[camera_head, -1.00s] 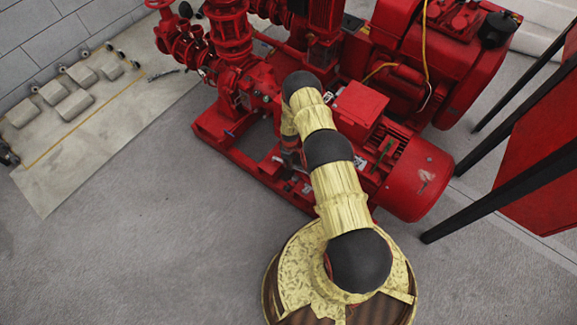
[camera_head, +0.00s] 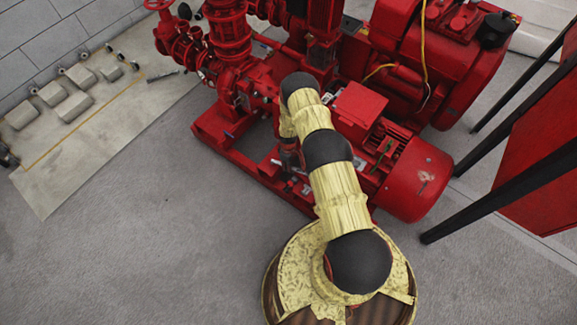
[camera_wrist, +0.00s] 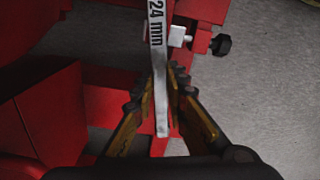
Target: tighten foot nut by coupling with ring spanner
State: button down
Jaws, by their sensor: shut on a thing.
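In the wrist view my gripper (camera_wrist: 165,85) is shut on a flat, pale metal spanner (camera_wrist: 158,60) marked "24 mm". The spanner runs upward from between the fingers and leaves the picture at the top, so its ring end is out of view. A pale metal nut or bolt (camera_wrist: 178,37) with a black knob shows right beside the spanner's upper part, on the red frame. I cannot tell whether the ring sits on any nut. In the head view my arm hides the coupling, and the gripper (camera_head: 290,165) is small and dark at the red base frame.
The red motor (camera_head: 415,178) lies right of my arm, and red pump piping (camera_head: 225,50) stands to the left. The red base frame (camera_head: 225,150) runs beneath. A mat (camera_head: 90,125) with several grey blocks lies at the left. Black posts (camera_head: 500,195) stand right. Grey floor in front is clear.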

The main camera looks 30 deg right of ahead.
jog(key=shift+r+p, duration=1.3)
jog(key=shift+r, duration=1.25)
